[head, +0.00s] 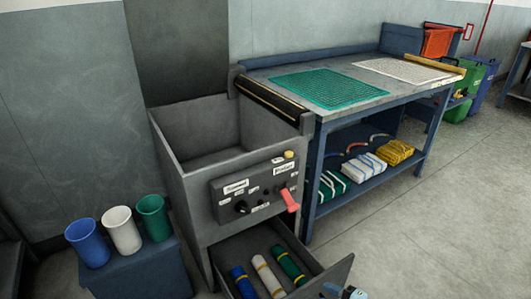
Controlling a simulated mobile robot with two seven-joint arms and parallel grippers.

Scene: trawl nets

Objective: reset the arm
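A small light-blue and dark part at the bottom edge, right of centre, looks like the tip of my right gripper (343,291). It is by the front right corner of the open drawer (335,272). The rest is cut off, so its fingers cannot be judged and nothing held can be made out. My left gripper is out of view. The grey machine (185,190) has an open, empty-looking bin and a sloping control panel (225,205). A red lever (289,200) sticks out from the panel, tilted downward, with dark knobs and a yellow button (289,155) nearby.
The drawer holds blue, white and green rolls (290,265). Blue, white and green cups (122,230) stand on a low blue stand at left. A workbench (330,118) with green and white nets stands behind at right. The floor at right is clear.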

